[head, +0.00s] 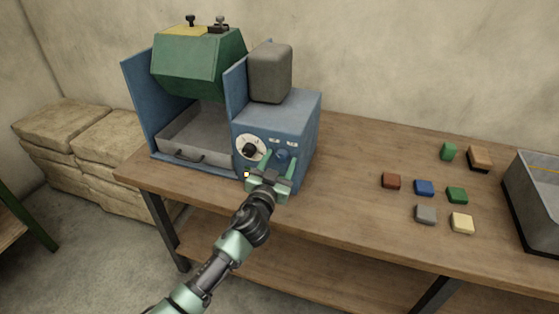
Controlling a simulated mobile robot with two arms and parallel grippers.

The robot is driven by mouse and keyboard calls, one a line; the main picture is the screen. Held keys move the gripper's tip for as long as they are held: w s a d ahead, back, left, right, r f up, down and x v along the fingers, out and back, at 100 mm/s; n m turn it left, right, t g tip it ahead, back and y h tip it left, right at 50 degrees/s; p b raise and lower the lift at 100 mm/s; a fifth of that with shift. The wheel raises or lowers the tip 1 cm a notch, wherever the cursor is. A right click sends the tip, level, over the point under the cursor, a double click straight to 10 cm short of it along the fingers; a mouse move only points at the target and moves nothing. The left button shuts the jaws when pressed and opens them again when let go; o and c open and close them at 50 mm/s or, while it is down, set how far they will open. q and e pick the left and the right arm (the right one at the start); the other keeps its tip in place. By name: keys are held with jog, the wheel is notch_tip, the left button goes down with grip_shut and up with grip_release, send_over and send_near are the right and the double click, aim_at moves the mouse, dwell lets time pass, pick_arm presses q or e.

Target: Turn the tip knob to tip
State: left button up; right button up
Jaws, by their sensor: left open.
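A blue machine (283,113) stands on the wooden workbench, with a green tipping hopper (203,62) above a grey tray (185,137) on its left side. Its front panel carries a black knob (249,150) on a white round dial and, to the right, a blue knob (282,155). Small white labels sit above the blue knob, too small to read. My left gripper (278,161) is open in front of the panel, its fingers on either side of the blue knob. I cannot tell whether they touch it. My right gripper is not in view.
Several small coloured blocks (424,187) lie on the right of the workbench (345,200). A grey bin (535,195) stands at the right edge. Stacked sacks (65,125) lie left of the bench. The bench between machine and blocks is clear.

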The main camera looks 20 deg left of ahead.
pick_arm(q)
grip_shut()
